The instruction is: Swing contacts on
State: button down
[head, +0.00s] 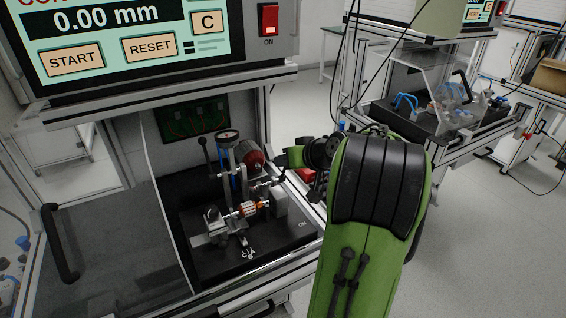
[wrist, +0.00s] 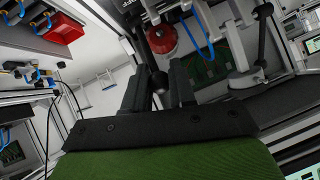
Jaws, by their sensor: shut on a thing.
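My gripper (wrist: 158,85) is shut on a dark lever with a black ball knob (wrist: 158,81); the knob shows between the two fingers in the wrist view. In the head view my arm reaches in from the right, and the fingers are too small and partly hidden there. The test fixture (head: 290,238) is a black base inside the station. It carries a stator with orange copper windings (head: 249,209), a dial gauge (head: 228,135) and a red cylinder (head: 252,159), also in the wrist view (wrist: 160,38). I cannot make out the contacts.
A second black-knobbed lever (head: 204,155) stands upright left of the gauge. A clear panel (head: 165,215) stands left of the fixture. The screen (head: 120,45) reads 0.00 mm, with a red switch (head: 269,18) beside it. Another workstation (head: 440,100) stands behind at right.

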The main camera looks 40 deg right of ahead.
jog(key=shift+s+a+f+b, duration=0.2)
jog(key=shift+s+f+b, duration=0.35)
jog(key=shift+s, duration=0.15)
jog(key=shift+s+a+f+b, duration=0.2)
jog(key=shift+s+f+b, duration=0.3)
jog(key=shift+s, duration=0.25)
jog(key=c, duration=1)
grip_release()
jog(key=shift+r, duration=0.1)
jog(key=p+v, duration=0.4)
jog(key=v, duration=1.1)
jog(key=shift+s+r, duration=0.2)
jog(key=shift+r, duration=0.05)
